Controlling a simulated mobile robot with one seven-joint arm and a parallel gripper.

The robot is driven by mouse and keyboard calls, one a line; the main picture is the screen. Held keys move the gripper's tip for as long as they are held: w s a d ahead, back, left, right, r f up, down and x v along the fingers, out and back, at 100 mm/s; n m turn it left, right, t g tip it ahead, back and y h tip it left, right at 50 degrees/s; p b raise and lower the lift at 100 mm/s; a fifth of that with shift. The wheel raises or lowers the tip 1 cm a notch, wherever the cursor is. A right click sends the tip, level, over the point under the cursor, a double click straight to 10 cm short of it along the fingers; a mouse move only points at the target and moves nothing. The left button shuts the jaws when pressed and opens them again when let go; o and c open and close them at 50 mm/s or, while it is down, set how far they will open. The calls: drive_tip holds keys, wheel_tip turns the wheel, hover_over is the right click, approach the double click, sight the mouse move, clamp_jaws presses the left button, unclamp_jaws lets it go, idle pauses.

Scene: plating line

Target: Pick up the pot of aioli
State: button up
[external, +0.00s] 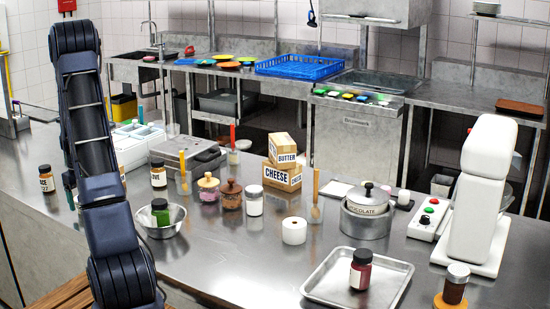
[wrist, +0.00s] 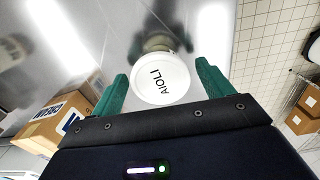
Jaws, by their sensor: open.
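The pot of aioli (wrist: 160,78) shows in the wrist view as a round white top with AIOLI printed on it, seen upside down. It lies between the two green fingers of my gripper (wrist: 162,70), which are spread apart on either side of it. The fingers do not appear closed on it, and I cannot tell whether either one touches it. The body of the pot is mostly hidden below its top.
The wrist view shows a shiny steel surface (wrist: 100,30) and cardboard boxes (wrist: 60,118) at left. The external view shows a steel counter (external: 330,255) with jars, a bowl (external: 160,222), a cheese box (external: 282,178), a tray (external: 320,285) and a chocolate pot (external: 366,218).

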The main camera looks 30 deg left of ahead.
drive_tip(key=shift+f, duration=0.6)
drive_tip(key=shift+c, duration=0.2)
drive_tip(key=c, duration=0.9)
drive_tip(key=shift+r, duration=0.1)
